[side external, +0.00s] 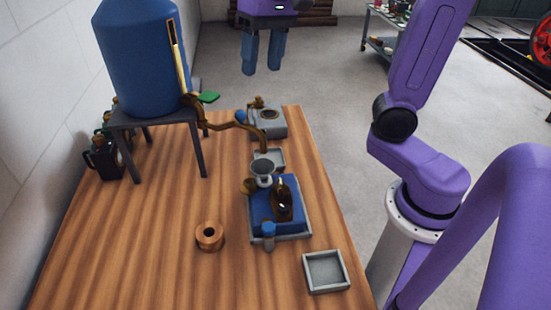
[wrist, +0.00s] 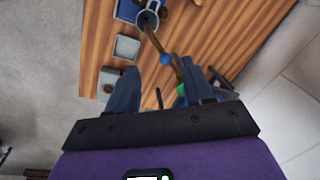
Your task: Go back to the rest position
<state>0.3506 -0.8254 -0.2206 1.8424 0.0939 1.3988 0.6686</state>
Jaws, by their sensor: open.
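My gripper (side external: 263,52) is at the top of the side external view, beyond the far end of the wooden table (side external: 150,240) and above it. Its two blue fingers hang down, apart, with nothing between them. In the wrist view my gripper (wrist: 155,95) also shows open and empty, with the table (wrist: 205,40) past the fingertips. My purple arm runs along the right side of the side external view.
On the table stand a blue tank (side external: 142,60) on a dark stand, a brass pipe (side external: 225,124), a blue tray (side external: 290,222) with parts, a copper ring (side external: 209,236), an empty grey tray (side external: 326,271) and a dark can (side external: 103,160). A shelf cart (side external: 380,45) stands behind.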

